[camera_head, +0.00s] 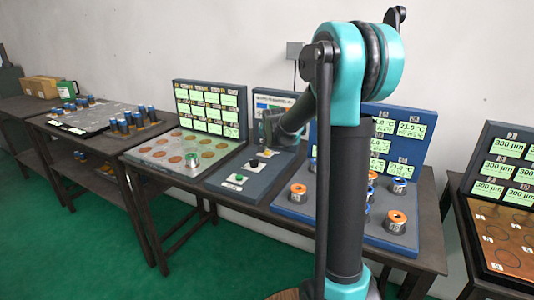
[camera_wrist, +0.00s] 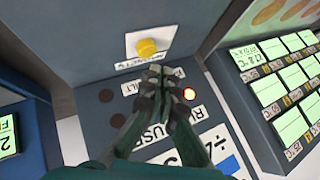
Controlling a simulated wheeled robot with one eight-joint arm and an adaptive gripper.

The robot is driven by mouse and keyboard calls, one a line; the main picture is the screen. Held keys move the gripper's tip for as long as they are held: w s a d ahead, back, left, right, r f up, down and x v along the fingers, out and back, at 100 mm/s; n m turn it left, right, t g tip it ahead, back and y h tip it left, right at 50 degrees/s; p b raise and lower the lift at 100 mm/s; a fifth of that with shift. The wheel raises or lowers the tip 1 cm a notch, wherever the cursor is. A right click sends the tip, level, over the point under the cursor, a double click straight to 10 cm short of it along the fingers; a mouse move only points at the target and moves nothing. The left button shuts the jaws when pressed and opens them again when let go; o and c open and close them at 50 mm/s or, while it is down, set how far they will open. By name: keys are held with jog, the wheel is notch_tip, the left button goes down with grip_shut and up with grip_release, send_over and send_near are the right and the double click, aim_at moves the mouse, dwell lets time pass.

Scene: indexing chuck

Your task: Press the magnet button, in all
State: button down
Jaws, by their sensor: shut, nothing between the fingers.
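A yellow button (camera_wrist: 146,47) sits on a white plate on the dark console, near the top of the wrist view. The small label beside it is hard to read, so I cannot confirm it is the magnet button. In the head view the yellow button (camera_head: 267,153) shows at the back of the middle console (camera_head: 228,196). My gripper (camera_wrist: 155,72) is shut and empty, its fingertips close to the button's label in the picture. I cannot tell whether they touch the panel. In the head view my gripper (camera_head: 268,128) is over the rear of this console.
A green button (camera_head: 238,178) and a black knob (camera_head: 254,162) are nearer the front. Display panels (camera_head: 210,110) stand left; a blue board with orange-topped cylinders (camera_head: 396,218) is right.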

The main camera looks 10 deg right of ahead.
aim_at(267, 153)
jog(key=shift+r, duration=2.3)
jog(key=shift+s, duration=0.1)
